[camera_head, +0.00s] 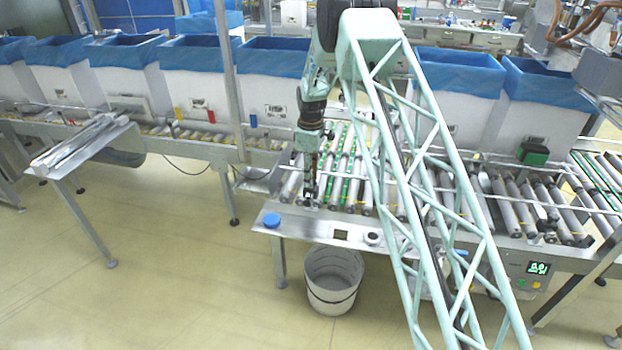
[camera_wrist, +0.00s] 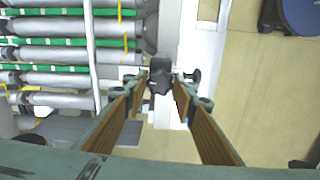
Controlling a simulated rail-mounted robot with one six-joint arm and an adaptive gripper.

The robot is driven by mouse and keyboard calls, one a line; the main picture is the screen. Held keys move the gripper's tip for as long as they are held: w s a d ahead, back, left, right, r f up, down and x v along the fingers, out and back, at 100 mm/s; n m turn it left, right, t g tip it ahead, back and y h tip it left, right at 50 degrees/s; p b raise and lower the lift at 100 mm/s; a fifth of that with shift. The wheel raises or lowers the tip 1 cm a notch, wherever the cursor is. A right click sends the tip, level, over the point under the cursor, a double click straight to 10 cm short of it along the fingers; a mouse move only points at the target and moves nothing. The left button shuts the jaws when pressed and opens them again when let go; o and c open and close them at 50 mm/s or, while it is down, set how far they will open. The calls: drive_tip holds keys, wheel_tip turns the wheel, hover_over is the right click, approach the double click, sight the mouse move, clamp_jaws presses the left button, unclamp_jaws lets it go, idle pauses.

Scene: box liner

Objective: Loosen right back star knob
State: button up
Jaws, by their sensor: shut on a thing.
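A dark star knob (camera_wrist: 161,74) shows in the wrist view, at the edge of the roller conveyor beside a pale metal rail. My gripper (camera_wrist: 163,90) has its two fingers on either side of the knob and is shut on it. In the head view my gripper (camera_head: 310,196) points down at the left end of the near roller section, and the knob is too small and covered to make out there. The lower part of the knob and its shaft are hidden, so I cannot tell how loose it is.
Rollers (camera_head: 345,165) lie right of my gripper. A metal shelf (camera_head: 300,226) with a blue round cap (camera_head: 271,220) is in front, above a grey bucket (camera_head: 333,280). White bins with blue liners (camera_head: 195,75) line the back.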

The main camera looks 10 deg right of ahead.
drive_tip(key=o, duration=0.9)
drive_tip(key=shift+c, duration=0.2)
drive_tip(key=shift+r, duration=0.1)
wheel_tip(320, 180, up, 12)
idle(0.5)
